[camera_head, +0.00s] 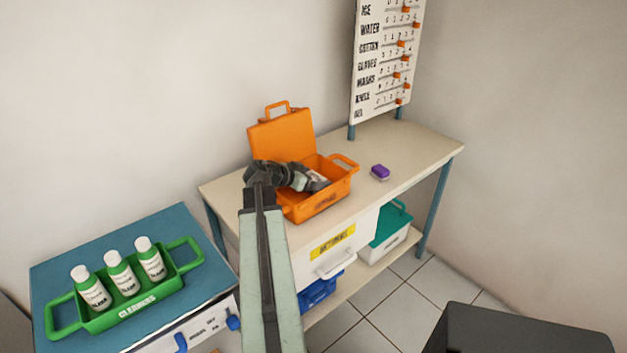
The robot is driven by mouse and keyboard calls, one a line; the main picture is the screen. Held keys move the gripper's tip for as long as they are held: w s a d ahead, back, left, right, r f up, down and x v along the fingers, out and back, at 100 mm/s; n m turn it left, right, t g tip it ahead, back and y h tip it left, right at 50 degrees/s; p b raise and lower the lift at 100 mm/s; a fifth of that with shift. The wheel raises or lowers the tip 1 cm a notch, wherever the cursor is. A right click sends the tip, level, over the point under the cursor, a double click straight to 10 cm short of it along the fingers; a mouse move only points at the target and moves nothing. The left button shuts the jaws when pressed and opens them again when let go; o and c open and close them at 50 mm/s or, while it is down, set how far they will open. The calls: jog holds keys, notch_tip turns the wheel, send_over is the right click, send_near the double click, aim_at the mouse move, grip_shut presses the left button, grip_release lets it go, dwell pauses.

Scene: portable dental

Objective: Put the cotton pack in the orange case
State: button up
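The orange case (325,206) stands open on the beige table, its lid (283,137) raised at the back. My arm reaches over the case's left side, and my gripper (318,182) is at or just above the case opening. The fingers are small and dark, so I cannot tell whether they are open or shut, or hold anything. Pale patches show around the gripper; I cannot tell whether they belong to it or to a cotton pack. No cotton pack is clearly identifiable. My arm hides part of the case's interior.
A small purple item (380,171) lies right of the case on the beige table (418,141). A green carrier (126,312) with white-capped bottles stands on a blue-topped cabinet at left. A teal-lidded box (388,236) is on the lower shelf. A supply board (384,60) stands behind.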

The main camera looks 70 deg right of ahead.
jog(key=shift+r, duration=0.2)
jog(key=p+v, duration=0.6)
jog(key=v, duration=0.6)
jog(key=shift+w, duration=0.15)
